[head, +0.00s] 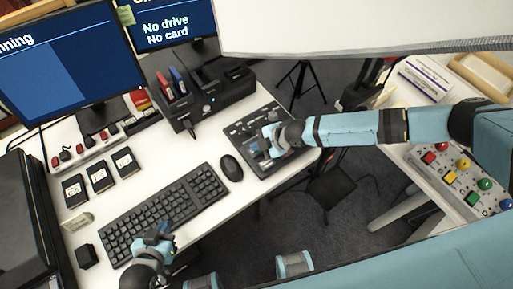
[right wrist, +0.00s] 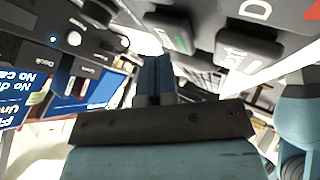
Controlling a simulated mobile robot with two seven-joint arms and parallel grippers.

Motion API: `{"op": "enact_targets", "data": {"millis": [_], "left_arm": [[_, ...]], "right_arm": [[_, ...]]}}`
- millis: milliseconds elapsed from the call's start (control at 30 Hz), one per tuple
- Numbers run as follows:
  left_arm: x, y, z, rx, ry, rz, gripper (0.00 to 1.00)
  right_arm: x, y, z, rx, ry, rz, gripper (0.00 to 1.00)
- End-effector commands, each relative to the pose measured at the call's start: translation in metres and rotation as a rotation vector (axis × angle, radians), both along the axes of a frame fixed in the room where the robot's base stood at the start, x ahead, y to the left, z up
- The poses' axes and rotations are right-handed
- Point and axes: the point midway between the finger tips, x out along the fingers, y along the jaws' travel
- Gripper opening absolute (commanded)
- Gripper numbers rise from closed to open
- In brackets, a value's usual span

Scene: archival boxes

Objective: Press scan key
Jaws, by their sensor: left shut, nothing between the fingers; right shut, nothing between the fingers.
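A dark control panel (head: 243,131) with knobs and keys lies at the right end of the white desk. My right gripper (head: 268,142) is shut and empty over this panel. In the right wrist view its fingers (right wrist: 154,75) point at large dark keys, a green-marked key (right wrist: 172,32) and a pale-labelled key (right wrist: 247,45). The labels are cut off or too blurred to tell which is the scan key. I cannot tell whether the fingertips touch a key. My left gripper (head: 157,236) is shut and empty at the front edge of the black keyboard (head: 165,212).
A black mouse (head: 231,167) lies between keyboard and panel. A black dock (head: 205,97) with upright cartridges stands behind. Monitors (head: 65,65) stand at the back left; one reads "No drive, No card". A side table at right holds a box with coloured buttons (head: 458,180).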

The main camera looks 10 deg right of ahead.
Motion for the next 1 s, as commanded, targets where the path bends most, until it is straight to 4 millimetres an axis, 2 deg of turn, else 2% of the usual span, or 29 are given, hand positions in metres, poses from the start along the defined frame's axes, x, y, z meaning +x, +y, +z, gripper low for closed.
{"op": "enact_targets", "data": {"millis": [100,467,1000], "left_arm": [[0.0,0.0,0.004,0.0,-0.001,0.0,0.0],[0.0,0.0,0.006,-0.001,-0.002,0.0,0.0],[0.0,0.0,0.037,0.0,-0.001,0.0,0.0]], "right_arm": [[0.0,0.0,0.006,0.001,0.0,0.001,0.0],[0.0,0.0,0.009,0.001,-0.001,0.001,0.0],[0.0,0.001,0.057,0.001,-0.003,0.001,0.0]]}}
